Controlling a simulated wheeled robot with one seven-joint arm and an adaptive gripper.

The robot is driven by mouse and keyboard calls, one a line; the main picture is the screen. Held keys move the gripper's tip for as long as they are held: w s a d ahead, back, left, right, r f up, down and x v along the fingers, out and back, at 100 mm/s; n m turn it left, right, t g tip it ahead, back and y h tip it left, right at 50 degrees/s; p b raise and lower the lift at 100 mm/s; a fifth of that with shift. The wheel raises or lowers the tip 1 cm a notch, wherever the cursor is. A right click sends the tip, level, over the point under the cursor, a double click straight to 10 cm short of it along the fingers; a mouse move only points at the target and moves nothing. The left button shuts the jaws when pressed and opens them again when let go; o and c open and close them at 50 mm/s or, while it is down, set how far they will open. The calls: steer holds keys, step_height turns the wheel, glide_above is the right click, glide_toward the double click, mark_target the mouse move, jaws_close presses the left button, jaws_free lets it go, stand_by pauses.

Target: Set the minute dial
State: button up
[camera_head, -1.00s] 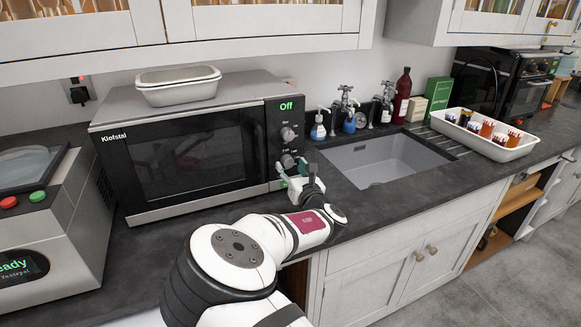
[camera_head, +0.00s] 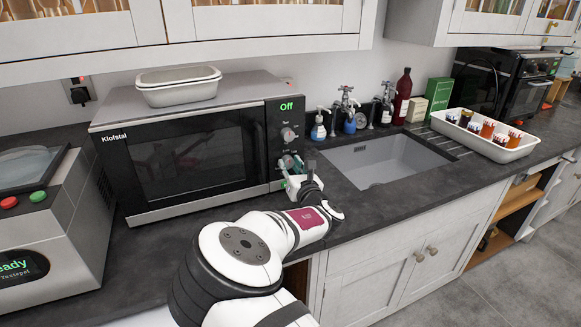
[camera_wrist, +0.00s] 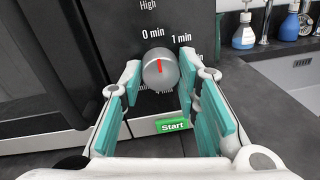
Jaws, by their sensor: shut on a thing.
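The minute dial (camera_wrist: 161,69) is a round grey knob with a red pointer line, on the microwave's black front panel. The pointer stands nearly upright, near the printed "0 min"; "1 min" is printed to its upper right. My gripper (camera_wrist: 159,74) has its teal-padded fingers on either side of the dial, shut on it. In the head view my gripper (camera_head: 292,172) is at the lower knob of the microwave (camera_head: 190,162), and the fingers partly cover this dial. The microwave display (camera_head: 287,106) reads "Off".
Another knob (camera_head: 288,134) sits above the dial. A green Start button (camera_wrist: 172,125) lies just below it. A lidded white dish (camera_head: 178,88) stands on the microwave. The sink (camera_head: 380,160) and several bottles are to the right.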

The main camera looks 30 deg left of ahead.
steer(key=m, duration=0.2)
steer(key=shift+r+m+p, duration=0.15)
steer(key=shift+m+p, duration=0.2)
steer(key=shift+m, duration=0.05)
steer(key=m, duration=0.4)
steer(key=shift+w+d+g, duration=0.1)
steer(key=shift+g, duration=0.2)
steer(key=m, duration=0.3)
steer(key=shift+m, duration=0.4)
steer(key=m, duration=0.3)
steer(key=shift+w+g, duration=0.1)
steer(key=shift+g, duration=0.2)
steer(key=m+b, duration=0.1)
steer(key=m, duration=0.2)
steer(key=m+b, duration=0.2)
steer(key=m, duration=0.1)
steer(key=shift+d+g+y, duration=0.1)
steer(key=shift+g+y, duration=0.2)
steer(key=shift+g, duration=0.1)
steer(key=m+b, duration=0.2)
steer(key=shift+f+m, duration=0.2)
steer(key=shift+m, duration=0.1)
steer(key=shift+m+b, duration=1)
steer(key=shift+m, duration=0.4)
